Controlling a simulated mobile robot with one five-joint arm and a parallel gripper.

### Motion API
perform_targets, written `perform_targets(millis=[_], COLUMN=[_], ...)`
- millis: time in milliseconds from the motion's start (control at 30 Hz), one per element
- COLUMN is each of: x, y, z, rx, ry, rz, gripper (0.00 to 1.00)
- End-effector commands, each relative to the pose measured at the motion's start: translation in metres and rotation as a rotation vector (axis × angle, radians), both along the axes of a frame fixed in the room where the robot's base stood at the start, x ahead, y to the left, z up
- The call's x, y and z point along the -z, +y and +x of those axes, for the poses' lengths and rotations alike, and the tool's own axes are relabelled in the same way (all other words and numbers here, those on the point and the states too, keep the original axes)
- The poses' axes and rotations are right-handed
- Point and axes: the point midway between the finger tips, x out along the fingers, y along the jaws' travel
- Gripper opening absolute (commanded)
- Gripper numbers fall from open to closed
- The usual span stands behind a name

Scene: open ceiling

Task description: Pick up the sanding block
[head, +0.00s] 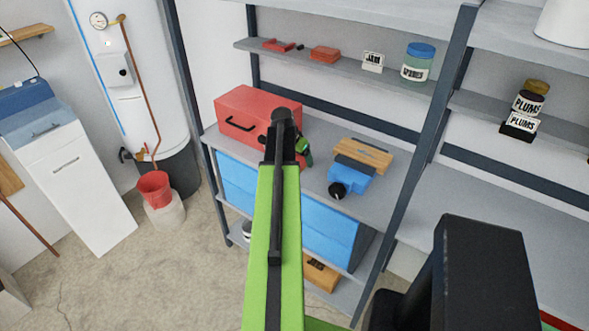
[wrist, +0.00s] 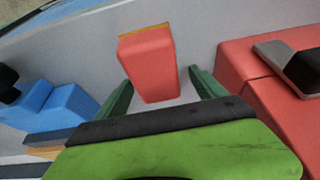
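A red block with a thin orange-yellow edge (wrist: 149,68), which looks like the sanding block, lies on the grey shelf in the wrist view. My gripper (wrist: 161,80) is open, with one dark green finger on either side of the block's near end. A small gap shows at the right finger; the left finger is very close to the block, and I cannot tell if it touches. In the head view my gripper (head: 304,147) is mostly behind my arm, beside the red toolbox, and the block is hidden there.
The red toolbox (head: 240,113) stands left of my gripper in the head view. A blue vise (head: 349,177) and a wooden piece (head: 372,153) are to its right. An upper shelf (head: 345,68) holds jars and small red items. Blue bins (head: 325,233) sit below.

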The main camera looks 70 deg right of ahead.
Motion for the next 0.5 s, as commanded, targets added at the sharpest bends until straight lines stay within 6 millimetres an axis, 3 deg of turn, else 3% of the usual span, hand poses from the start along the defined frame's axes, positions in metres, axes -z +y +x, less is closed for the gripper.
perform_targets(millis=[67,500], x=[-0.0006,-0.0005], y=[0.0001,0.0004], z=[0.0001,0.0005], rx=[0.0,0.0], ry=[0.0,0.0], rz=[0.0,0.0], gripper=[0.71,0.13])
